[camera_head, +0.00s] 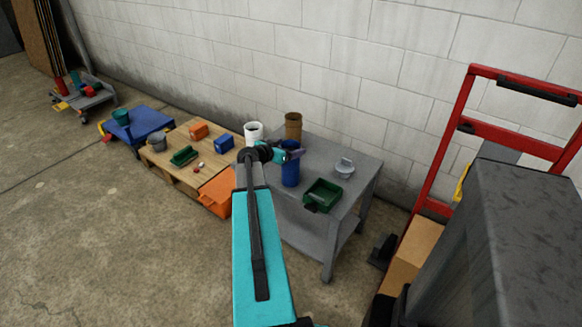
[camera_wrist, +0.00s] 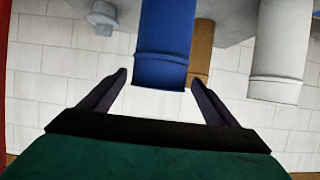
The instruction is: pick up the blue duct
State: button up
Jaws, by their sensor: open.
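The blue duct (camera_head: 290,172) is a cylinder standing upright on the grey table (camera_head: 350,160), partly hidden in the head view by my wrist. My gripper (camera_head: 293,154) is at the upper part of the duct. In the wrist view my gripper (camera_wrist: 160,85) is open, with one dark finger on each side of the end of the blue duct (camera_wrist: 163,45). The duct's rim lies between the fingertips, with a gap visible on both sides. The wrist picture appears upside down relative to the room.
A brown duct (camera_head: 293,126) and a white duct (camera_head: 253,132) stand close behind. A green bin (camera_head: 322,195) and a grey fitting (camera_head: 344,167) are to the right on the table. A red hand truck (camera_head: 440,150) stands further right. A wooden pallet (camera_head: 180,175) with small bins lies left.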

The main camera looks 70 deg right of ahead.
aim_at(296, 146)
jog(key=shift+d, duration=0.15)
jog(key=shift+f+p+x, duration=0.2)
jog(key=shift+p+x, duration=0.65)
jog(key=shift+x, duration=1.7)
jog(key=shift+s, duration=0.2)
jog(key=c, duration=1.8)
jog(key=shift+o, duration=0.2)
jog(key=shift+r, duration=0.1)
jog(key=shift+r+b, duration=0.45)
jog(key=shift+r, duration=1.25)
jog(key=w+a+r+b, duration=0.1)
jog(key=w+a+b, duration=0.2)
jog(key=a, duration=1.2)
jog(key=w, duration=0.2)
jog(key=shift+w+r, duration=0.25)
jog(key=shift+w, duration=0.05)
jog(key=shift+a, duration=0.15)
